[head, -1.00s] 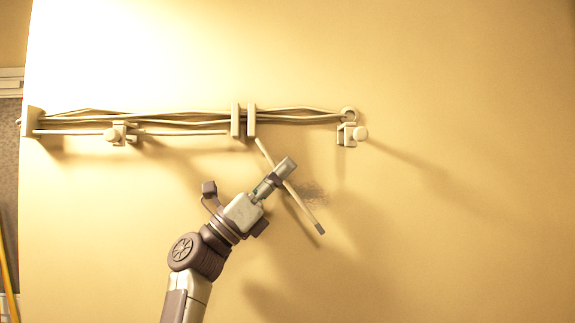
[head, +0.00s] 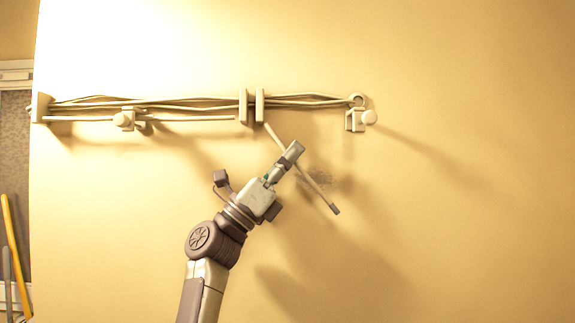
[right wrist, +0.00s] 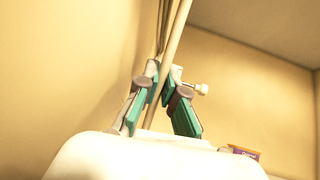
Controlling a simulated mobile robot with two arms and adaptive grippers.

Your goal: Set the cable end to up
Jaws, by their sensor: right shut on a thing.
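The cable end is a thin, pale, straight length (head: 318,188) with a dark tip at its lower right. It slants from just below the paired upright plates down to the right, so the dark tip points down. My right gripper (head: 291,156) is shut on it near the middle, in front of the wall. In the right wrist view the pale cable length (right wrist: 172,50) passes between the teal-padded fingers of my right gripper (right wrist: 162,88). The gripper hides the part it grips. My left gripper is not in view.
A bundle of pale cables (head: 190,104) runs along the wall above, through two upright plates (head: 259,105). A clamp with a round knob (head: 369,117) is at its right end, another clamp (head: 123,119) at left. The wall to the right is clear.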

